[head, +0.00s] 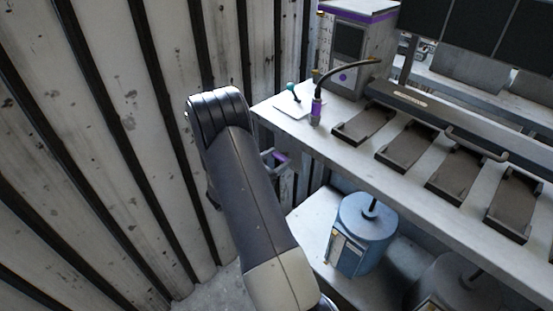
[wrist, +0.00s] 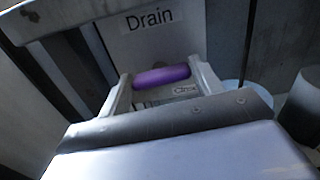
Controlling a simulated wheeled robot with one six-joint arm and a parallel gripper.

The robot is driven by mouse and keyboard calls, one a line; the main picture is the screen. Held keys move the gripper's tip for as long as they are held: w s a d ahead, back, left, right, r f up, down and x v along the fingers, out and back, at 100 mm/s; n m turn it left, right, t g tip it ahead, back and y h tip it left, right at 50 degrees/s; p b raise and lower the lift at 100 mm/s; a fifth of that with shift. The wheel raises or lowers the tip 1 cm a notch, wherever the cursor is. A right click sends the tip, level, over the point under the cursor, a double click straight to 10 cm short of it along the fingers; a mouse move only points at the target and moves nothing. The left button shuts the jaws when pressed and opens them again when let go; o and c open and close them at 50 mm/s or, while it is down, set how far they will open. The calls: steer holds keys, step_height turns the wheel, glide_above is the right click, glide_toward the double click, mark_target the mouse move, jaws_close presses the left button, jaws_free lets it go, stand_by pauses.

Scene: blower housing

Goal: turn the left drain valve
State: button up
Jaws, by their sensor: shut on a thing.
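The drain valve's purple handle (wrist: 160,76) is in the middle of the wrist view, below a grey plate (wrist: 155,42) lettered "Drain". My gripper (wrist: 163,86) is shut on this handle, with one pale finger at each end of it. A small white label shows just under the handle, its lettering hard to read. My gripper (head: 274,160) is mostly hidden there behind the arm.
A white bench (head: 345,160) with several dark trays stands at the right. A blue canister (head: 366,232) stands on the lower shelf (head: 312,222). A grey box with purple trim (head: 358,50) is at the back. A ribbed metal wall (head: 90,130) is close on the left.

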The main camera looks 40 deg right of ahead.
steer(key=n+p, duration=0.1)
steer(key=n, duration=0.2)
steer(key=shift+r+p, duration=0.1)
steer(key=shift+p, duration=0.2)
steer(key=n+p, duration=0.2)
steer(key=n, duration=0.2)
steer(key=shift+w+n, duration=0.1)
steer(key=shift+n, duration=0.2)
steer(key=n+p, duration=0.2)
steer(key=n, duration=0.2)
steer(key=shift+f+n+p, duration=0.2)
steer(key=shift+n+p, duration=0.3)
steer(key=shift+n, duration=1.1)
steer(key=o, duration=1)
steer(key=a, duration=0.7)
steer(key=a+b, duration=0.1)
steer(key=a, duration=0.2)
steer(key=shift+s+a, duration=0.35)
steer(key=shift+a, duration=0.05)
